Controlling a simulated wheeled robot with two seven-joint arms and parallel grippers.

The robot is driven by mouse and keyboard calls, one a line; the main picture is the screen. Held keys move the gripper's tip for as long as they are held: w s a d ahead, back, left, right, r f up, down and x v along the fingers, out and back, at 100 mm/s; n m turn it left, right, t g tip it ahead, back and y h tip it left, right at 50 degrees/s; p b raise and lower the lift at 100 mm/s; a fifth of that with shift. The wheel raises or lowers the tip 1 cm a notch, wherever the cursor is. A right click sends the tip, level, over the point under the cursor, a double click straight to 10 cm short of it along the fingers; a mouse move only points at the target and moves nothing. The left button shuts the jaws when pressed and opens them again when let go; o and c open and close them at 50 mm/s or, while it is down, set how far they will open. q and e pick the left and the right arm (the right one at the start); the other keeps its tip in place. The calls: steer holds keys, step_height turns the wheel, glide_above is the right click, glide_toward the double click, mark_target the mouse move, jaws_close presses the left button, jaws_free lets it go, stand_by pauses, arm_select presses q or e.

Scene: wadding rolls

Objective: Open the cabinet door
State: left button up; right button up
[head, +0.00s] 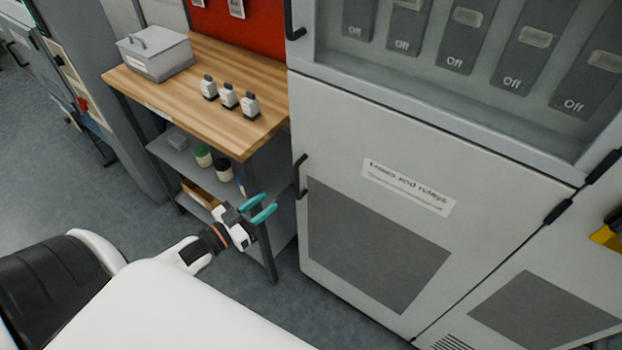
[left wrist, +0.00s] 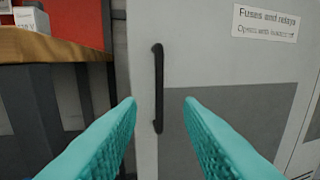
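The grey cabinet door (head: 330,150) labelled "Fuses and relays" is shut. It has a dark grey panel low down and a black upright bar handle (head: 300,175) near its left edge. My left gripper (head: 264,208) has teal fingers and is open and empty, to the left of and below the handle in the head view. In the left wrist view the handle (left wrist: 158,88) stands upright between the two spread fingertips (left wrist: 160,102), beyond them; no contact shows. The label (left wrist: 265,22) is at the upper right there. My right gripper is not in view.
Floor at left is clear.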

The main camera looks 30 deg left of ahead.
arm_select(q)
glide_above(298, 198)
steer(key=shift+w+a+p, duration=0.15)
steer(key=shift+w+p, duration=0.2)
jaws_close()
